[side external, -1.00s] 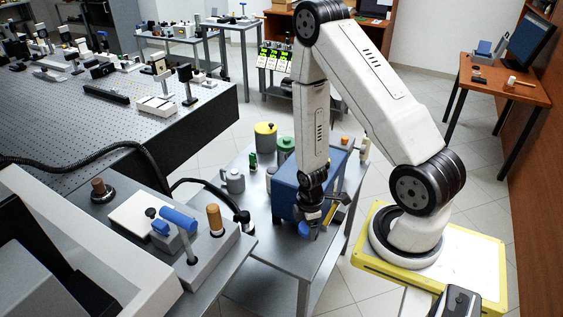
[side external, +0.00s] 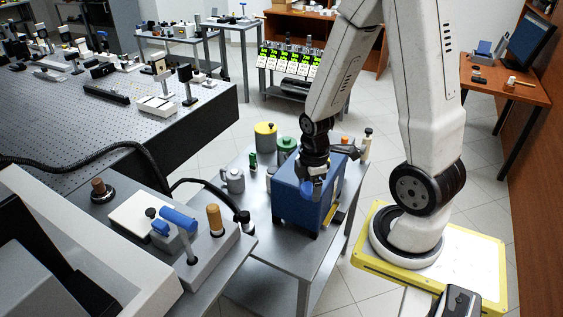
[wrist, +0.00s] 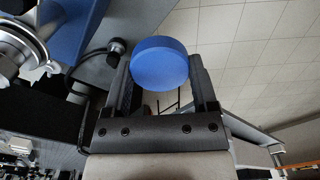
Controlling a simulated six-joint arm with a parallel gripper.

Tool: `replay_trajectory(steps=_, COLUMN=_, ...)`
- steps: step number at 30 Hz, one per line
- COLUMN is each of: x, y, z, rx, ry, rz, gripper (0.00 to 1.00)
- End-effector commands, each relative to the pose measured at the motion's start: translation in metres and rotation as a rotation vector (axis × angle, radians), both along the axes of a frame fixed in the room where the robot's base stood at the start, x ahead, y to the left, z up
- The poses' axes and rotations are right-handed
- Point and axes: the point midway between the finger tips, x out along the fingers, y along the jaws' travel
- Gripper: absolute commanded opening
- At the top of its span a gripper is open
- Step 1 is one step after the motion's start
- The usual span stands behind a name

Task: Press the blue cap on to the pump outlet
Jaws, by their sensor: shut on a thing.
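My gripper (side external: 314,176) is shut on the blue cap (side external: 306,187) and holds it up by the front of the blue box (side external: 292,200) on the metal cart. In the wrist view my gripper (wrist: 166,80) has one finger on either side of the cap (wrist: 160,63), a round disc with its flat face in view. A metal flanged fitting (wrist: 18,45) shows at the upper left of the wrist view, beside a blue surface (wrist: 72,28). It may be the pump outlet, but I cannot tell for certain. The cap is apart from it in that view.
A black hose (side external: 190,182) arches to a black end piece (side external: 242,217) left of the box. A grey pot (side external: 233,181), a green-lidded canister (side external: 286,148) and a yellow canister (side external: 265,135) stand behind.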

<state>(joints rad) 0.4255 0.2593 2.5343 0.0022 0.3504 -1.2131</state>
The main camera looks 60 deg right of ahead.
Motion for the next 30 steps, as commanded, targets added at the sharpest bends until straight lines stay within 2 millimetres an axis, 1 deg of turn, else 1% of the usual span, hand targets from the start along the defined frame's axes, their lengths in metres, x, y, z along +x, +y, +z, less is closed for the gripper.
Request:
replay_trajectory(steps=1, x=0.001, y=-0.001, z=0.009, rx=-0.003, ry=-0.006, rz=0.0, gripper=0.04)
replay_trajectory(steps=3, x=0.001, y=0.0, z=0.02, rx=-0.003, ry=-0.006, rz=0.0, gripper=0.04)
replay_trajectory(steps=11, x=0.001, y=0.0, z=0.048, rx=-0.002, ry=-0.005, rz=0.0, gripper=0.04)
replay_trajectory(steps=24, x=0.0, y=0.0, z=0.077, rx=-0.001, ry=-0.003, rz=0.0, gripper=0.04)
replay_trajectory(steps=30, x=0.012, y=-0.013, z=0.078, rx=0.0, ry=0.0, rz=-0.031, gripper=0.04)
